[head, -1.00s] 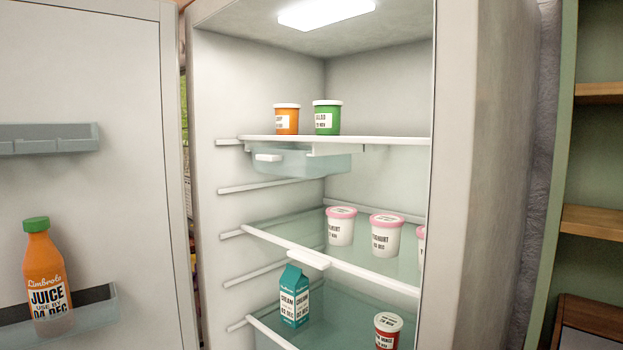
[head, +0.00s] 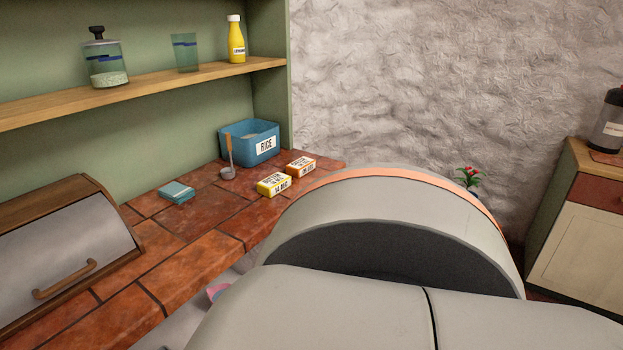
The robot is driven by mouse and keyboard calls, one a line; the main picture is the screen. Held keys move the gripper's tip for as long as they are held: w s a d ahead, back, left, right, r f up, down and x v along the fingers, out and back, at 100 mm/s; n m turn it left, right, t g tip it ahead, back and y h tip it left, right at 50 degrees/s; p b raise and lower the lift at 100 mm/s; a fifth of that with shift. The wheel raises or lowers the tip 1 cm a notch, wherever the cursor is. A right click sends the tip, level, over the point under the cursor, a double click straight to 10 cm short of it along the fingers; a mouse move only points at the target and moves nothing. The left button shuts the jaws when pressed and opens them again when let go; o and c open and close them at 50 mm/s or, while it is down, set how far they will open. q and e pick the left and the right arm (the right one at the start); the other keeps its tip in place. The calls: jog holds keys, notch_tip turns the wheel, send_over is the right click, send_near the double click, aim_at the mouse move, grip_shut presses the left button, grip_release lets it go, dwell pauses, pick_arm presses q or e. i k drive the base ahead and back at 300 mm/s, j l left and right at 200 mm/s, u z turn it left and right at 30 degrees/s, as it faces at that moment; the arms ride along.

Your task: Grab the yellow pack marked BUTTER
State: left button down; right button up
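The yellow pack (head: 274,185) lies on the red tiled counter (head: 205,208), near its front edge. It has a white label with small black print, the first line of which looks like BUTTER, with a DEC date below. An orange pack (head: 301,167) with a similar white label lies just behind it to the right, apart or nearly so. A large grey part of my own arm fills the lower right, close to the packs in the picture. Neither of my grippers shows.
A blue RICE bin (head: 250,142) stands behind the packs, with a ladle (head: 228,160) beside it. A teal folded item (head: 177,192) lies to the left. A bread box (head: 65,250) stands at the far left. A shelf (head: 150,84) with containers runs above. Counter between is clear.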

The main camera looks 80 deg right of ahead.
aim_at(270, 187)
jog(key=z, duration=2.2)
jog(key=i+j, duration=0.05)
